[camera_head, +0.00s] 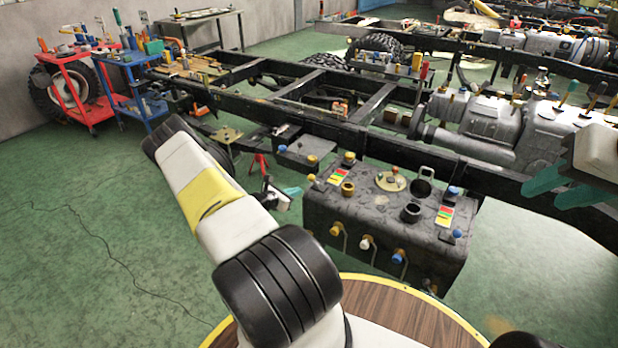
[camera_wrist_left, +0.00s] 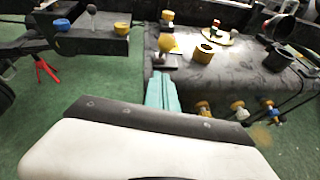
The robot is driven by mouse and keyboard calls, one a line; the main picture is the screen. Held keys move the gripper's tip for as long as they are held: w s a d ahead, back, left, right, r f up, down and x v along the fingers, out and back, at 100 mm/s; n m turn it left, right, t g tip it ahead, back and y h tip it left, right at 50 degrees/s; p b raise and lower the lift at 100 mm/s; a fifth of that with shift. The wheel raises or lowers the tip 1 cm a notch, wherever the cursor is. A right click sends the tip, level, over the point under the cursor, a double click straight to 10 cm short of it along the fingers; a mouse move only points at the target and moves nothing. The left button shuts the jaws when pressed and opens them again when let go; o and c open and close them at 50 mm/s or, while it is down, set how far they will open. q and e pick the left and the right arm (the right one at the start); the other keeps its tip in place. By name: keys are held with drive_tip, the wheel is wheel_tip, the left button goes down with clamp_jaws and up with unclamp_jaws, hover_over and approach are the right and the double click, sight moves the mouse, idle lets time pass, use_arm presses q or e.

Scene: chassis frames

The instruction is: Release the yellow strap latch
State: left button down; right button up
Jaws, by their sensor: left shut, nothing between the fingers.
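A black tank (camera_head: 385,213) hangs beside the dark chassis rail. Several yellow, white and blue knobs are on it. A yellow ball knob (camera_head: 311,178) is at its upper left end and also shows in the left wrist view (camera_wrist_left: 168,43). It may be the yellow strap latch; I cannot tell for certain. My left gripper (camera_head: 292,191) is shut and empty, just left of the tank. In the left wrist view its teal fingers (camera_wrist_left: 162,93) point toward the yellow ball knob, apparently short of it. My right gripper (camera_head: 548,187) is open at the right edge, its teal fingers apart.
A yellow filler neck (camera_head: 348,189), a round gauge plate (camera_head: 390,181) and a dark open neck (camera_head: 411,213) stand on the tank's top. The chassis rail (camera_head: 350,142) runs behind it. Red (camera_head: 78,90) and blue (camera_head: 133,95) carts stand back left.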

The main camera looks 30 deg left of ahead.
use_arm(q)
drive_tip(key=shift+w+d+r, duration=0.2)
drive_tip(key=shift+w+r, duration=0.05)
drive_tip(key=shift+w, duration=0.4)
drive_tip(key=shift+w+d+r, duration=0.2)
drive_tip(key=shift+w+r, duration=0.05)
drive_tip(key=shift+w, duration=0.4)
drive_tip(key=shift+w+d+r, duration=0.2)
drive_tip(key=shift+w+r, duration=0.05)
drive_tip(key=shift+w, duration=0.4)
